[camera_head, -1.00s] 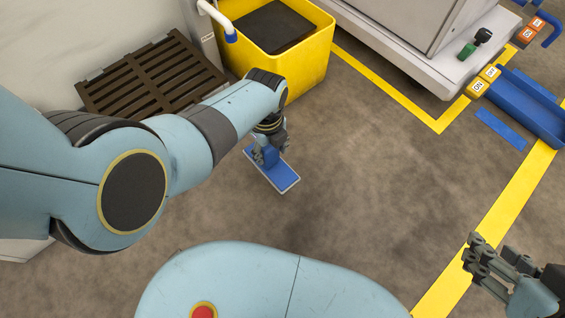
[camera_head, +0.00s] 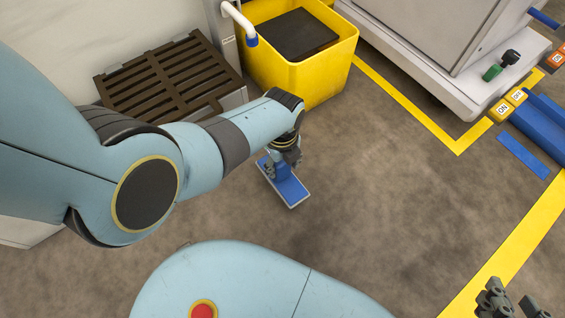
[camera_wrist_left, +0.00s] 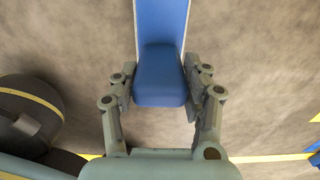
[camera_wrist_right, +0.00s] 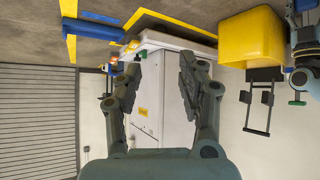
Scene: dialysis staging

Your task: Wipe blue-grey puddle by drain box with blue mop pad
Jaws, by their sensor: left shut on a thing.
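The blue mop pad (camera_head: 291,190) is a flat blue rectangle with a pale edge and a raised blue grip block. It is at floor level, below the yellow bin in the head view. My left gripper (camera_head: 282,163) is shut on the block. The left wrist view shows the block (camera_wrist_left: 160,80) between both fingers of my left gripper (camera_wrist_left: 160,88). The brown slatted drain box (camera_head: 170,80) is at the upper left, partly behind my left arm. I make out no blue-grey puddle. My right gripper (camera_head: 510,302) is open and empty at the lower right; its spread fingers show in its wrist view (camera_wrist_right: 162,85).
The yellow bin (camera_head: 325,75) with a dark panel in it stands beside the drain box. A grey-white machine (camera_head: 440,60) is at the upper right. A blue strip (camera_head: 523,156) and blue tray (camera_head: 545,130) lie near yellow floor lines. The middle floor is clear.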

